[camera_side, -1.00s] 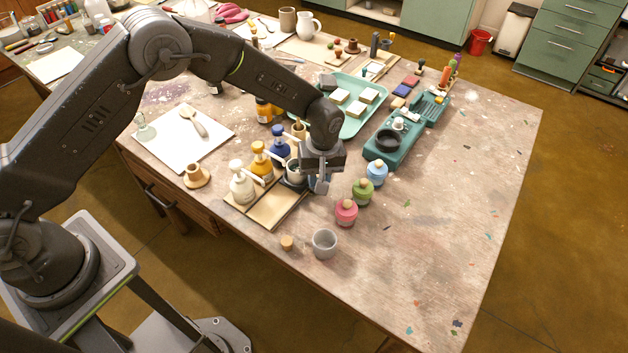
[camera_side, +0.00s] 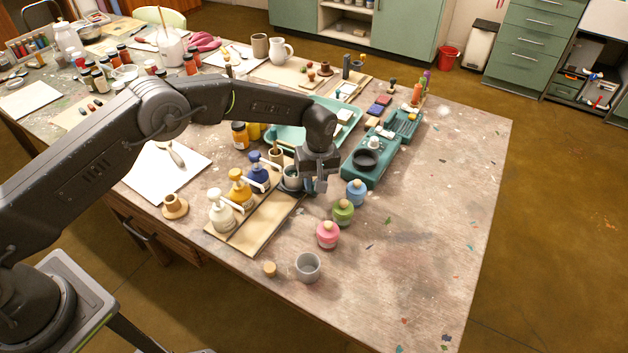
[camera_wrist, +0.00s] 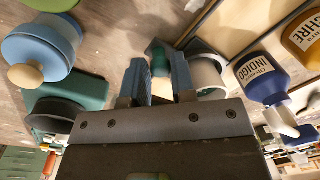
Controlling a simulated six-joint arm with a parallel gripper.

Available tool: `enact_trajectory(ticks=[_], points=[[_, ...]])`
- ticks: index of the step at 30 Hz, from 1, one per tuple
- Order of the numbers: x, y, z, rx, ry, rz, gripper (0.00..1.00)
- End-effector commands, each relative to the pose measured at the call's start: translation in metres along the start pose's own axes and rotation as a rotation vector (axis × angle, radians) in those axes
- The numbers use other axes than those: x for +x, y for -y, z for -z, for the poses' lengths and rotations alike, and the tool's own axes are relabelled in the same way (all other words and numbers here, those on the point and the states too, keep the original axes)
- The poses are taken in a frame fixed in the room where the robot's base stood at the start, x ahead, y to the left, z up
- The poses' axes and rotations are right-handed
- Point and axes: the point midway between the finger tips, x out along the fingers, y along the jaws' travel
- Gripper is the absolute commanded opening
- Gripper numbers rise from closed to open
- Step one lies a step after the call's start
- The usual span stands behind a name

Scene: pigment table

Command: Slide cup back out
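The grey cup (camera_side: 291,178) with a dark mouth is at the far end of the wooden board, beside the indigo pump bottle (camera_side: 258,172). It also shows in the wrist view (camera_wrist: 208,76), just right of the right finger. My gripper (camera_side: 319,186) is low, at the cup's right side. The contact itself is partly hidden. Whether the cup touches the board is unclear.
Ochre (camera_side: 239,188) and white (camera_side: 221,211) pump bottles stand on the board (camera_side: 268,220). Blue (camera_side: 356,193), green (camera_side: 343,211) and pink (camera_side: 327,235) jars stand close right. Another grey cup (camera_side: 308,268) stands in front. A teal scale (camera_side: 361,175) lies behind. The right tabletop is clear.

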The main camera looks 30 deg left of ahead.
Motion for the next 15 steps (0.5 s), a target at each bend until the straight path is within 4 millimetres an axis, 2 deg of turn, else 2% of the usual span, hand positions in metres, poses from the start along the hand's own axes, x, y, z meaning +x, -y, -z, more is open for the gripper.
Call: enact_trajectory(ticks=[10,15], points=[[-0.002,0.000,0.000,-0.001,-0.001,-0.001,0.31],[-0.022,-0.001,0.000,-0.001,-0.002,-0.003,0.31]])
